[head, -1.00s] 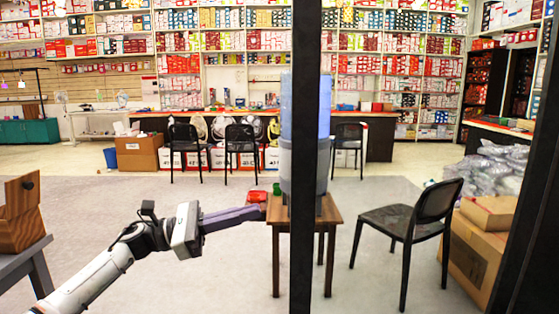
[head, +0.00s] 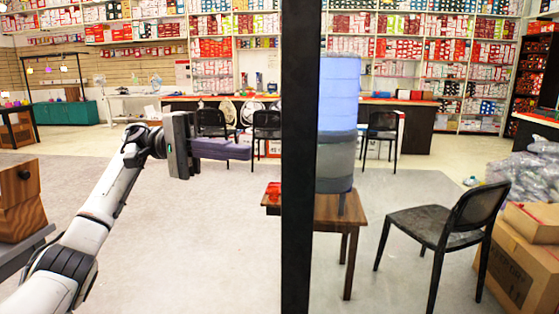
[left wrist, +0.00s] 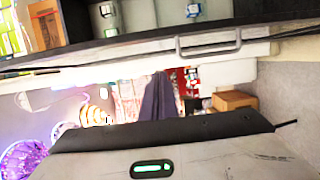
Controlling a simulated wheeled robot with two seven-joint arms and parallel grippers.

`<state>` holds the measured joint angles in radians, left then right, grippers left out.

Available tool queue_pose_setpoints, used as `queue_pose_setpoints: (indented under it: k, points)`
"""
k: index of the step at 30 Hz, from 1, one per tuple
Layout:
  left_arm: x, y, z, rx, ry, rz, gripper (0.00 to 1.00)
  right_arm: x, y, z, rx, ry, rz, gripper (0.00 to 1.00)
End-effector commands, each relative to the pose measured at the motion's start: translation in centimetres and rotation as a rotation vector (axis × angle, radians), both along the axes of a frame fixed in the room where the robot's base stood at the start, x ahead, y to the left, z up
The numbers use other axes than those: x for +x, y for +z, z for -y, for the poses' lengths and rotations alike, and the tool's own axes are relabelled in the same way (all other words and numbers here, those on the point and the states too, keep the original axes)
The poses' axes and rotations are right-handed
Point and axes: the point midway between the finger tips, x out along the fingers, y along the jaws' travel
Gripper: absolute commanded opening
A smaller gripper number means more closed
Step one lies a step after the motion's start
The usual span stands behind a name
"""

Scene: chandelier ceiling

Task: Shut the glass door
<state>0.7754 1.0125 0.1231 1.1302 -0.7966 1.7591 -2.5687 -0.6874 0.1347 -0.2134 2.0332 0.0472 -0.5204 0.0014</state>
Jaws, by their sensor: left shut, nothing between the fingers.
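A dark upright post (head: 302,160) of the glass door or its frame crosses the whole height of the head view, right of centre. To its right the view is clear, and I cannot make out the pane itself or how far the door stands open. My left gripper (head: 247,151) is left of the post, fingers shut and empty, pointing right with a gap to the post in the picture. My right gripper is out of view.
A wooden table (head: 330,208) with a water dispenser (head: 338,120) stands behind the post. A black chair (head: 445,225) and cardboard boxes (head: 520,255) are at the right. A wooden box (head: 18,195) is at the left edge. Grey floor is open in the middle left.

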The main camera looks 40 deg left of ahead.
Motion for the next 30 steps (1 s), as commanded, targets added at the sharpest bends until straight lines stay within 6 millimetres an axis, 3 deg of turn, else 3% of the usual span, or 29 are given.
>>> queue_pose_setpoints:
  k: [11,21,30]
  points:
    - [2.3,0.1,8.0,-0.002,-0.005,0.0,0.0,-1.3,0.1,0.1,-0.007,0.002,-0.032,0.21]
    - [-0.7,-0.1,9.6,-0.002,-0.001,-0.004,0.0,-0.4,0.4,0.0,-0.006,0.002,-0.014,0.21]
    - [-1.1,0.0,9.8,-0.003,0.0,-0.002,0.0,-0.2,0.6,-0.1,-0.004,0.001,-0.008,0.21]
